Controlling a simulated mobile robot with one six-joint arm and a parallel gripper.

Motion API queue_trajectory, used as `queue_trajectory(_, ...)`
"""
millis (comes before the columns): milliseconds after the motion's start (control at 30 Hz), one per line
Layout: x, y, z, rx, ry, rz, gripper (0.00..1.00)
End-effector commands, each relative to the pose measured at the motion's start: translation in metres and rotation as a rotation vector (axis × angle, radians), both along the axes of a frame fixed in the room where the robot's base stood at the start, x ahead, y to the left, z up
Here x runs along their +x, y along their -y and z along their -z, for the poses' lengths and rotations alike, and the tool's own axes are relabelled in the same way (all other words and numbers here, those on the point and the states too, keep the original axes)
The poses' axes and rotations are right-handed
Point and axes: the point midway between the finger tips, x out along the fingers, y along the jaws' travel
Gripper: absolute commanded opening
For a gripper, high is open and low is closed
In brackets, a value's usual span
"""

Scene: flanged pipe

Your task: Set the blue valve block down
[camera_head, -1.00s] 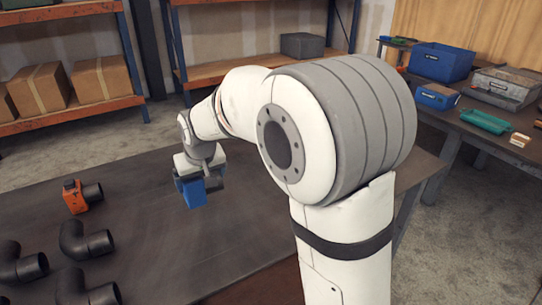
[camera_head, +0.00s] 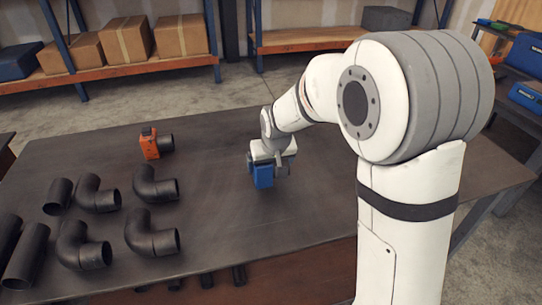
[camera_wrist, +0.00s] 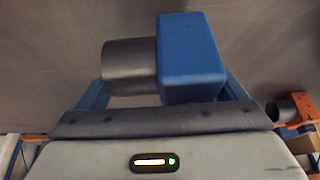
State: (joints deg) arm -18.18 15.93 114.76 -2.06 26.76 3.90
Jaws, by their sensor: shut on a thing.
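The blue valve block (camera_head: 262,177) is in my gripper (camera_head: 272,168), over the bare middle of the dark table (camera_head: 205,205). In the wrist view the blue block (camera_wrist: 192,55) shows close up, with a dark grey pipe stub (camera_wrist: 129,66) out of its left side. My gripper (camera_wrist: 165,98) is shut on it; the blue fingers show at either side, their grip partly hidden. I cannot tell how large the gap under the block is.
An orange valve block (camera_head: 150,144) with a black stub stands on the table to the left. Several black pipe elbows (camera_head: 155,185) and straight pipes (camera_head: 27,256) lie at the left front. The table is clear around and right of my gripper.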

Motion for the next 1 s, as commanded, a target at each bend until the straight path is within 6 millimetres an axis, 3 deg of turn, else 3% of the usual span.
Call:
queue_trajectory(200,0.001,-0.001,0.022,0.001,0.003,0.0,0.21)
queue_trajectory(533,0.001,-0.001,0.025,0.002,0.006,-0.001,0.21)
queue_trajectory(567,0.0,-0.001,0.028,0.0,0.0,-0.001,0.92)
queue_trajectory(667,0.0,-0.001,0.027,0.0,0.0,-0.001,1.0)
queue_trajectory(1000,-0.001,-0.001,0.021,0.0,0.001,-0.002,1.0)
